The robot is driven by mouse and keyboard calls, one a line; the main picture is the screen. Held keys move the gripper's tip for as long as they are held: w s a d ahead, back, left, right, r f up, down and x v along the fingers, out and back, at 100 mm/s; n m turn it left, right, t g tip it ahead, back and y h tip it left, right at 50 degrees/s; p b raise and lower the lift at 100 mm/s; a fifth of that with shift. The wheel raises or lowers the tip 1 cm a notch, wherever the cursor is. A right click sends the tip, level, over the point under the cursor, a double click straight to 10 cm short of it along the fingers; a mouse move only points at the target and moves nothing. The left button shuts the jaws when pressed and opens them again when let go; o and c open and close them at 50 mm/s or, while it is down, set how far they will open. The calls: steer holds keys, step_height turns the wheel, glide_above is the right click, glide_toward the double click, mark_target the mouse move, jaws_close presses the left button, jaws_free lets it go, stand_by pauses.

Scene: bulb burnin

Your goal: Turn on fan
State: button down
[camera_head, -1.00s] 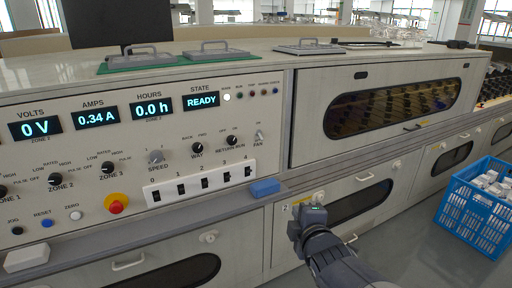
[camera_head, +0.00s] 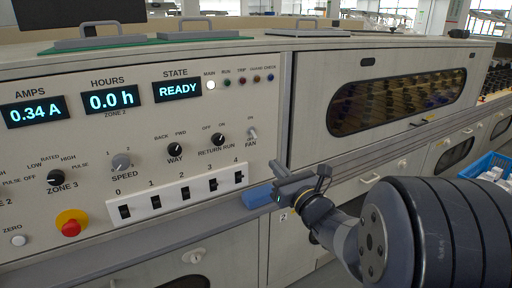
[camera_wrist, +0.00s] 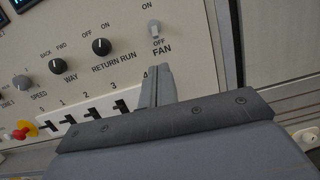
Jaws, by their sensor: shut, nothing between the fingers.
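The FAN switch (camera_head: 252,133) is a small pale toggle at the right end of the control panel's knob row, with ON above and OFF below. It shows near the top of the wrist view (camera_wrist: 154,29); I cannot tell surely which way it is set. My gripper (camera_head: 279,168) is in front of the panel's right edge, below and to the right of the switch. In the wrist view its fingers (camera_wrist: 154,71) are together and empty, pointing up toward the switch, apart from it in the picture. They partly cover the panel near slot switch 4.
The RETURN RUN knob (camera_head: 218,139) and WAY knob (camera_head: 175,150) are left of the switch. The white slot-switch strip (camera_head: 144,204) is below. A blue crate (camera_head: 476,170) stands at right.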

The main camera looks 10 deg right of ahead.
mark_target(254, 135)
steer(key=shift+w+n, duration=0.2)
steer(key=shift+n, duration=0.1)
steer(key=shift+w, duration=0.1)
steer(key=x, duration=0.9)
steer(key=shift+w+a+r, duration=0.1)
steer(key=shift+w+a, duration=0.1)
steer(key=shift+w, duration=0.1)
